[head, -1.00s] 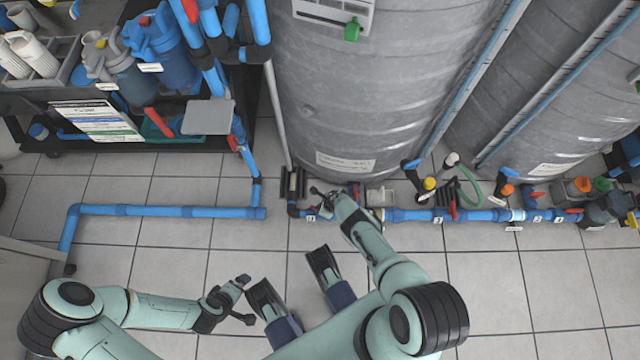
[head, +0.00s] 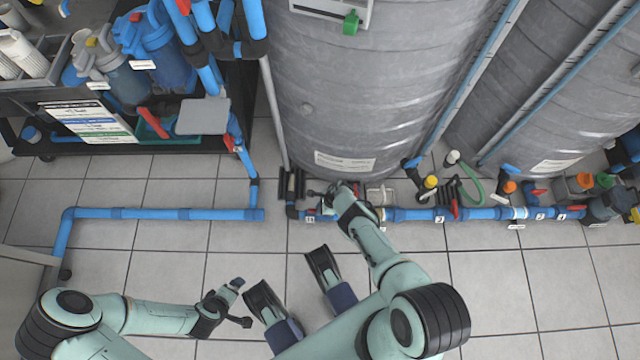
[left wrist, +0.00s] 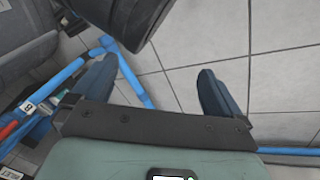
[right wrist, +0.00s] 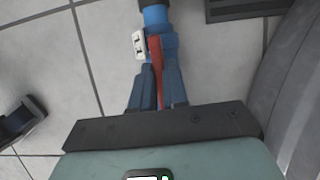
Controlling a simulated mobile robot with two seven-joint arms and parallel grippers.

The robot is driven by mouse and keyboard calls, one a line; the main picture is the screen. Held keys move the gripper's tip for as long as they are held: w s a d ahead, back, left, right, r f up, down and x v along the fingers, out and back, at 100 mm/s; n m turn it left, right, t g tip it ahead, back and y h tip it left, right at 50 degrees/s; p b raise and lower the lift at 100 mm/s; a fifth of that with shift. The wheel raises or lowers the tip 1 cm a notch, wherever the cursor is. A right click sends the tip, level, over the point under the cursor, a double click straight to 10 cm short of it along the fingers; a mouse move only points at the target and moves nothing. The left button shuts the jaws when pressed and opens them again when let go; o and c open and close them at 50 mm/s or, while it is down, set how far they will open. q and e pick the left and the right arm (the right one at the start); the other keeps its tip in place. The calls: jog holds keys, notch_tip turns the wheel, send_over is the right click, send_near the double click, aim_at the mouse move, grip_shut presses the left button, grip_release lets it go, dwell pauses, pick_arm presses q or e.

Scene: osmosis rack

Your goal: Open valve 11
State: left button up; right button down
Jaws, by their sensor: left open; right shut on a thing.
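Valve 11 shows in the right wrist view as a blue pipe fitting (right wrist: 157,20) with a white number tag (right wrist: 139,45) beside it. Its red handle (right wrist: 156,58) runs down between the fingers of my right gripper (right wrist: 158,84), roughly along the pipe in that picture. The right gripper is shut on this handle. In the head view my right gripper (head: 322,200) is at the floor pipe below the large grey tank and partly covers the valve. My left gripper (head: 241,303) is open and empty above the floor tiles; its spread fingers also show in the left wrist view (left wrist: 155,92).
A large grey tank (head: 370,90) stands right behind the valve. A blue pipe (head: 410,214) with more red-handled valves continues right. Another blue pipe (head: 160,213) lies on the left, near a black rack (head: 75,165). The tiled floor in front is mostly clear.

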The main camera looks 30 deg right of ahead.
jog(key=shift+s+d+f, duration=0.15)
jog(key=shift+s+f, duration=0.15)
jog(key=shift+s, duration=0.05)
jog(key=c, duration=1.1)
grip_release()
jog(key=shift+c, duration=0.2)
jog(key=shift+w, duration=0.15)
jog(key=shift+r, duration=0.15)
jog(key=shift+r+p, duration=0.4)
jog(key=shift+r, duration=0.05)
jog(key=p+v, duration=0.2)
jog(key=shift+d+r, duration=0.1)
jog(key=shift+r, duration=0.35)
pick_arm(q)
jog(key=s+d+r+g+h+p, duration=0.1)
jog(key=s+d+r+g+p, duration=0.2)
jog(key=s+r, duration=0.7)
jog(key=d+r+p, duration=0.1)
jog(key=d+p, duration=0.1)
jog(key=p, duration=0.2)
jog(key=shift+s+d+m+h, duration=0.15)
jog(key=shift+d+m+h, duration=0.15)
jog(key=shift+m, duration=0.1)
pick_arm(e)
jog(key=v, duration=0.9)
jog(key=shift+d+r, duration=0.2)
